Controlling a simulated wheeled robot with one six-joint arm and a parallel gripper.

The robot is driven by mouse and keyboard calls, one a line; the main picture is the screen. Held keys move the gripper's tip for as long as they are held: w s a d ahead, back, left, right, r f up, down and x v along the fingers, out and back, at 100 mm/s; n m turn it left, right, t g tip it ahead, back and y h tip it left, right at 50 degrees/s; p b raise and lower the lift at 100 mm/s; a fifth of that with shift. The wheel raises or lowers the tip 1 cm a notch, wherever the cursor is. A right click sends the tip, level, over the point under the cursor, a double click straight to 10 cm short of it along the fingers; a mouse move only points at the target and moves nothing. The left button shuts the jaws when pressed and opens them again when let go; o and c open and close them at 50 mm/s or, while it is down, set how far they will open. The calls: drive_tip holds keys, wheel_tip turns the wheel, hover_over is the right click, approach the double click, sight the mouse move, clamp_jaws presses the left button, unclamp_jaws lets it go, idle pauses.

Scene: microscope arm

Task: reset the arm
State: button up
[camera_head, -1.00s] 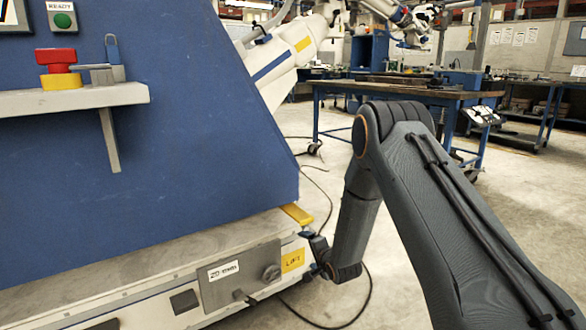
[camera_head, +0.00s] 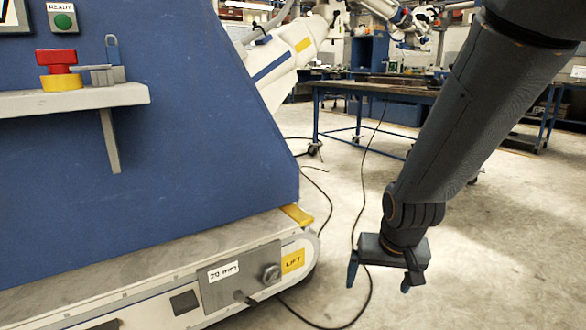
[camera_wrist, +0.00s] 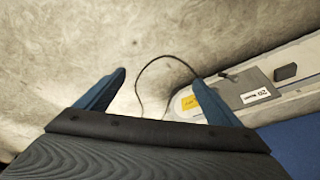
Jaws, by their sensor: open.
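The white microscope arm (camera_head: 285,60) with yellow and blue stripes rises behind the blue cabinet (camera_head: 150,170). A green button (camera_head: 63,21) under a READY label and a red knob on a yellow base (camera_head: 58,68) sit on the cabinet side. A grey panel (camera_head: 240,277) with a round knob (camera_head: 271,273) and a yellow LIFT label (camera_head: 292,261) is low on the base. My gripper (camera_head: 378,286) is open and empty, pointing down over the floor, right of the panel and apart from it. Its two blue fingers also show in the wrist view (camera_wrist: 160,90).
A black cable (camera_head: 365,210) runs along the floor from the panel, behind my gripper. A blue-legged workbench (camera_head: 400,95) stands at the back. A small shelf (camera_head: 75,99) juts from the cabinet. The floor (camera_head: 480,270) at right is clear.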

drive_tip(key=s+r+n+g, duration=0.1)
drive_tip(key=s, duration=0.6)
drive_tip(key=s+a+r+n+g+y, duration=0.15)
drive_tip(key=s+a+r+n, duration=0.3)
drive_tip(key=s+a, duration=0.45)
drive_tip(key=s+a+r+n+g, duration=0.25)
drive_tip(key=s+a+r, duration=0.25)
drive_tip(key=s+a, duration=0.5)
drive_tip(key=d+r+m+p, duration=0.2)
drive_tip(key=d+r+p, duration=0.4)
drive_tip(key=r+p, duration=0.3)
drive_tip(key=w+d+r+m+h+p, duration=0.1)
drive_tip(key=d+r+p, duration=0.6)
drive_tip(key=p, duration=0.9)
drive_tip(key=w+d+r+m+t+p, duration=0.1)
drive_tip(key=d+r+m+p, duration=0.2)
drive_tip(key=r+p, duration=0.9)
drive_tip(key=d+p, duration=0.1)
drive_tip(key=d, duration=0.2)
drive_tip(key=shift+w+d+r+m, duration=0.15)
drive_tip(key=shift+w+r+m, duration=0.1)
drive_tip(key=shift+m, duration=0.05)
drive_tip(key=shift+h, duration=0.25)
